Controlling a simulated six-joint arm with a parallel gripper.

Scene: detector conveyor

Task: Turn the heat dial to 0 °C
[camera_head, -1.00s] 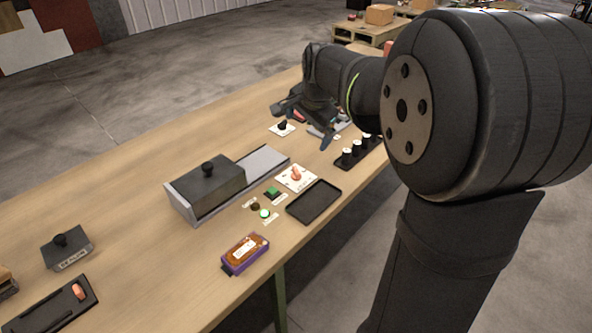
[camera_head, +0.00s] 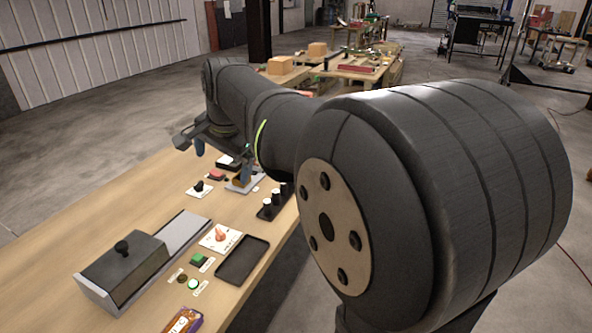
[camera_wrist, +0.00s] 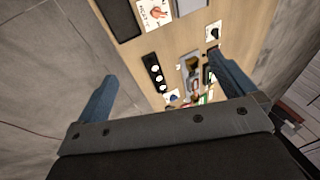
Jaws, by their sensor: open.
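A red-orange dial (camera_head: 220,234) sits on a white plate with small lettering, between the grey box and the black tray. It also shows in the wrist view (camera_wrist: 157,12) at the top edge. A black knob (camera_head: 199,187) on another white plate lies farther along the table; it shows in the wrist view (camera_wrist: 213,33) near the right finger. I cannot read which one is marked for heat, nor its setting. My gripper (camera_head: 222,160) is open and empty above the far part of the table, beyond both dials. Its blue fingers (camera_wrist: 162,66) are wide apart.
A black rack (camera_wrist: 155,73) with white-topped vials stands under the gripper, beside a grey device (camera_wrist: 190,72). A lidded grey box (camera_head: 125,265), a green button (camera_head: 198,259) and a black tray (camera_head: 243,260) are nearer. The table's left side is clear.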

